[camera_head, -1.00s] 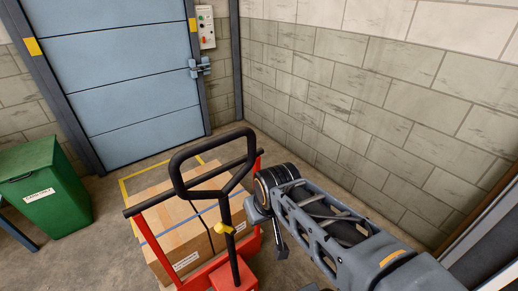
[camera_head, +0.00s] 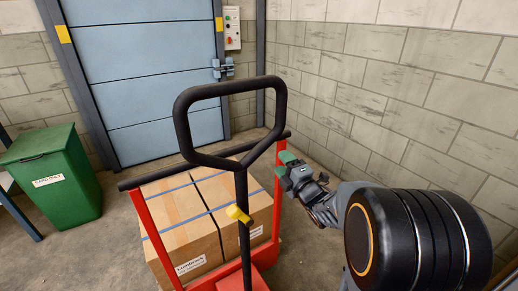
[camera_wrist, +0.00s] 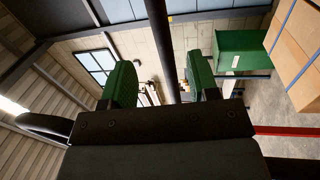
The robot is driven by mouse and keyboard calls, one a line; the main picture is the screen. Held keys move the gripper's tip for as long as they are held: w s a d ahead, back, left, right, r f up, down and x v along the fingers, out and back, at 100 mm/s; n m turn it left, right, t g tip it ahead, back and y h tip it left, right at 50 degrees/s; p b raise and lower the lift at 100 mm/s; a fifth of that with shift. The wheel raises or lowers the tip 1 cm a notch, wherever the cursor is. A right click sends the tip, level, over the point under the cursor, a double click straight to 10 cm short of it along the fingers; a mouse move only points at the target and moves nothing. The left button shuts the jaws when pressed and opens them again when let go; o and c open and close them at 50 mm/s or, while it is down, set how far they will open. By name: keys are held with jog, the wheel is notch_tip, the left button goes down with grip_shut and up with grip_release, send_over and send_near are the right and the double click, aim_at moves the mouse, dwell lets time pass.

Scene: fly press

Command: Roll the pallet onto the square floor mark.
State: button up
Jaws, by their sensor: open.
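The pallet's load of strapped cardboard boxes (camera_head: 180,220) stands on a red hand truck (camera_head: 152,225); the pallet under it is hidden. The truck has a black crossbar (camera_head: 150,179) and a black loop handle (camera_head: 183,125) with a yellow lever (camera_head: 237,214). My gripper (camera_head: 287,160) is near the crossbar's right end, by the red upright. In the wrist view its green fingers (camera_wrist: 160,82) are apart, with a black bar (camera_wrist: 158,30) running between them; I cannot tell whether they touch it. No part of the square floor mark shows now.
A blue shutter door (camera_head: 140,70) stands behind the load, with a control box (camera_head: 232,28) and a latch (camera_head: 222,68) to its right. A green bin (camera_head: 60,185) stands at left. A block wall (camera_head: 400,90) closes off the right side. Bare floor (camera_head: 115,245) lies left of the load.

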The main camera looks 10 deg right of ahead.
jog(key=p+x, duration=0.1)
jog(key=x, duration=1.2)
jog(key=shift+w+a+r+n+y, duration=0.15)
jog(key=shift+a+r+n+y, duration=0.15)
jog(key=shift+a+y, duration=0.15)
jog(key=shift+f, duration=0.1)
jog(key=shift+c, duration=0.4)
grip_shut()
